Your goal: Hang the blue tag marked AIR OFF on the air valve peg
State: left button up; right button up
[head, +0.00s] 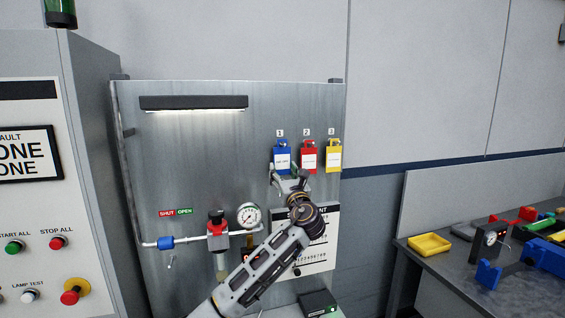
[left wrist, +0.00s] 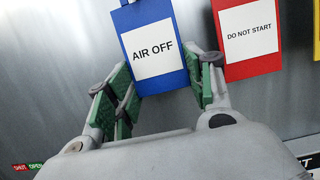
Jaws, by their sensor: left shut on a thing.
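The blue tag (head: 282,150) hangs on the panel under number 1, the leftmost of three tags. In the left wrist view the blue tag (left wrist: 153,47) reads AIR OFF. My left gripper (head: 288,178) has its green-padded fingers at the lower side edges of this tag and is shut on it; the left wrist view shows the same gripper (left wrist: 165,85). A small peg (head: 171,262) sticks out below the pipe's blue fitting. My right gripper is out of view.
A red DO NOT START tag (head: 307,155) hangs close right of the blue one, then a yellow tag (head: 334,155). A gauge (head: 249,215) stands beside the valve. A control cabinet (head: 90,150) borders the panel at left; a cluttered bench (head: 440,270) is at right.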

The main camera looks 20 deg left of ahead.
pick_arm(q)
jog(key=shift+s+d+p, duration=0.4)
jog(key=shift+s+d, duration=0.1)
jog(key=shift+s, duration=0.2)
dwell(1.0)
jog(key=shift+s+d+r+p, duration=0.5)
jog(key=shift+s+d+p, duration=0.05)
jog(key=shift+s+p, duration=0.25)
dwell(0.7)
jog(key=shift+s+d, duration=0.65)
jog(key=shift+s, duration=0.3)
jog(key=shift+s+d, duration=0.6)
jog(key=shift+s, duration=0.35)
dwell(1.7)
